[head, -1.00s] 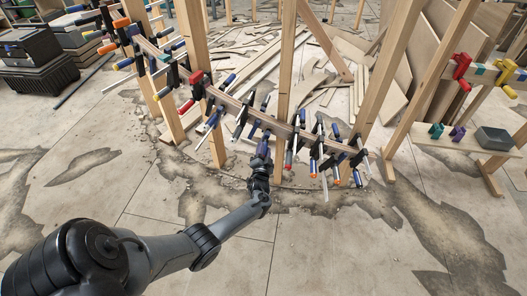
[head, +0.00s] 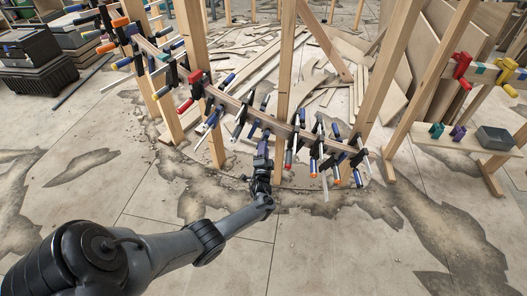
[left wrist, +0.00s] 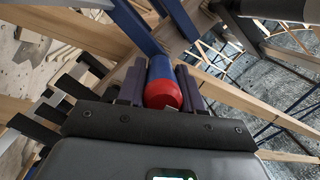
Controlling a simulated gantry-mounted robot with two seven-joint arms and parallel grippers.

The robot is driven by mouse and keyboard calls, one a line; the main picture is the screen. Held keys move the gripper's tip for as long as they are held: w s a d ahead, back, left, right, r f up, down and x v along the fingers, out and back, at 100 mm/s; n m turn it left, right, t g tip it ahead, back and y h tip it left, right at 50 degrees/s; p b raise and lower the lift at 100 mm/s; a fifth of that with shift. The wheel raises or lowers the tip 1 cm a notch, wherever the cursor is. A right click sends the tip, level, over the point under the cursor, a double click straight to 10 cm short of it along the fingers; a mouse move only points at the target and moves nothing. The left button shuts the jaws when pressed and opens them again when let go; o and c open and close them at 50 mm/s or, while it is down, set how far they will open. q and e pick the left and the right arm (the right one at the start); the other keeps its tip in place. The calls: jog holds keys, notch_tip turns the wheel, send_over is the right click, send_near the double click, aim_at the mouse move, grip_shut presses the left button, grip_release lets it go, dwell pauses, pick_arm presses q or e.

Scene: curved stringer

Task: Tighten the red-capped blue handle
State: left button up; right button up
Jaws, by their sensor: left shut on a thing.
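The blue handle (left wrist: 160,68) with its red cap (left wrist: 163,96) lies between the two purple-grey fingers of my left gripper (left wrist: 162,84) in the left wrist view. The fingers are shut around the handle, with the red cap facing the palm. In the head view my left gripper (head: 263,151) is at the lower edge of the curved wooden stringer (head: 247,113), near its middle. The gripper mostly hides the held handle there. My right gripper is not in view.
Several other clamps, with blue, orange and red parts, crowd the stringer on both sides of the gripper. Wooden posts (head: 286,65) stand close by. A side shelf (head: 463,138) at right holds small clamps and a grey box (head: 494,138).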

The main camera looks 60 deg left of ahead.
pick_arm(q)
jog(key=o, duration=1)
jog(key=shift+c, duration=0.2)
jog(key=shift+s+d+p, duration=0.35)
jog(key=shift+d+p, duration=0.1)
jog(key=shift+p, duration=0.05)
jog(key=p+v, duration=0.4)
jog(key=v, duration=0.5)
jog(key=shift+s+d, duration=0.2)
jog(key=shift+d, duration=0.05)
jog(key=shift+f, duration=0.15)
jog(key=shift+s+d, duration=0.1)
